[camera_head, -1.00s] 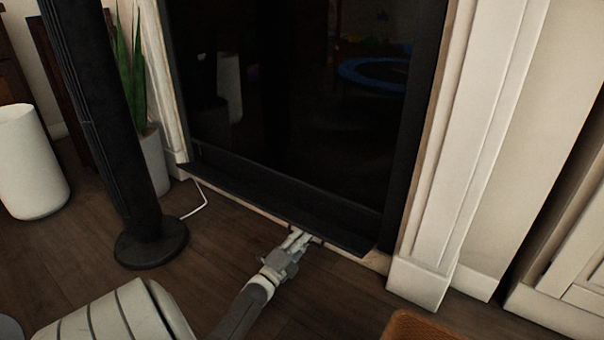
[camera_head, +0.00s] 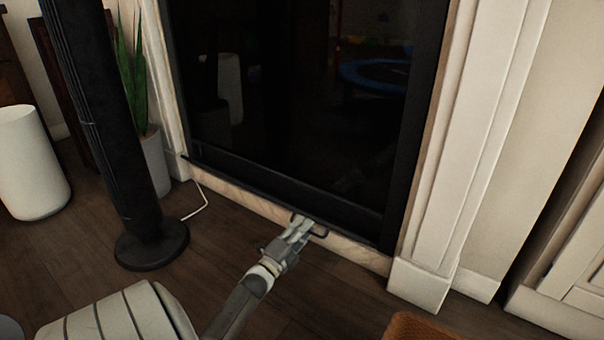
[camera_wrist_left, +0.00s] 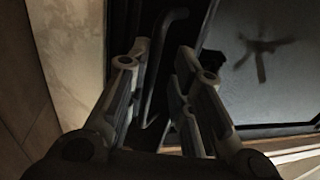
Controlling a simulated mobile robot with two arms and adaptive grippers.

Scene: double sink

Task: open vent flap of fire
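The fireplace (camera_head: 300,90) has a dark glass front. Its vent flap (camera_head: 270,187) is the dark strip along the bottom and lies close to upright against the front. A thin dark bar handle (camera_head: 323,234) shows at the flap's lower edge. My left gripper (camera_head: 299,224) is at this lower edge, by the handle. In the left wrist view the handle bar (camera_wrist_left: 160,65) runs between the two fingers (camera_wrist_left: 163,58), with gaps beside it; the fingers are apart. Contact cannot be told. My right gripper is out of view.
A pale stone ledge (camera_head: 240,203) runs below the flap. A black tower (camera_head: 100,120) on a round base, a white cable (camera_head: 200,203) and a potted plant (camera_head: 152,160) stand at left. White trim (camera_head: 465,130) is at right. Dark wood floor lies in front.

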